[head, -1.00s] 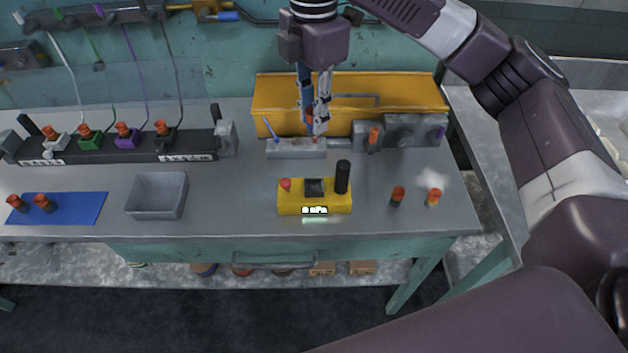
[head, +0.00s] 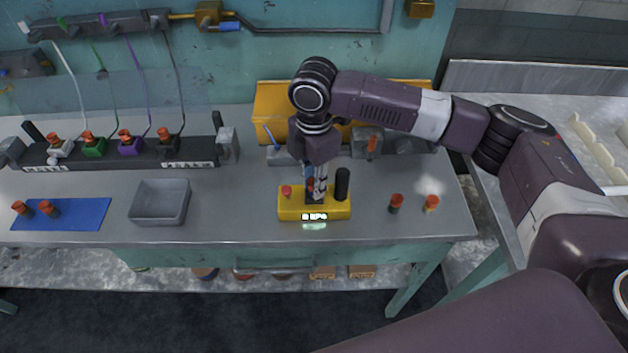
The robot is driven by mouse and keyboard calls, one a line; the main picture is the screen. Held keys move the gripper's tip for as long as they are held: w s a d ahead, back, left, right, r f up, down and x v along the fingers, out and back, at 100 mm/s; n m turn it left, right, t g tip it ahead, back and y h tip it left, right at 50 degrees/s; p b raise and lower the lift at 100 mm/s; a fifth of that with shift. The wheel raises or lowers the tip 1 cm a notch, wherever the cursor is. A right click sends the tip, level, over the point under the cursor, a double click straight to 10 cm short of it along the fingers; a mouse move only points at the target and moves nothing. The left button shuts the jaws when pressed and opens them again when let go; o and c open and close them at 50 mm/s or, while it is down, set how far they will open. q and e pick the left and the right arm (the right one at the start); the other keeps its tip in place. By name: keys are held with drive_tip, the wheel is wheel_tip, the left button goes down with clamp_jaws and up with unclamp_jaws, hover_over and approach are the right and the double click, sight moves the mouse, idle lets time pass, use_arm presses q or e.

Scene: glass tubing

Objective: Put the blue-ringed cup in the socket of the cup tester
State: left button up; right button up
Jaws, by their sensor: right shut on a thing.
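The cup tester (head: 290,212) is a yellow box on the bench with a red knob, a black post and a lit display on its front. Its dark socket, in the middle of the top, is mostly hidden by my right gripper (head: 316,193). That gripper points down over the socket and is shut on a small orange-topped cup (head: 310,184). The cup is largely covered by the fingers; I cannot make out its ring colour or whether it touches the socket. My left gripper is not in view.
A grey tray (head: 160,218) and a blue mat (head: 80,222) with two cups lie left.

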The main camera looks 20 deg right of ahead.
drive_tip(key=shift+f, duration=0.15)
drive_tip(key=o, duration=0.9)
drive_tip(key=shift+o, duration=0.2)
wheel_tip(320, 180, up, 12)
drive_tip(key=b, duration=0.2)
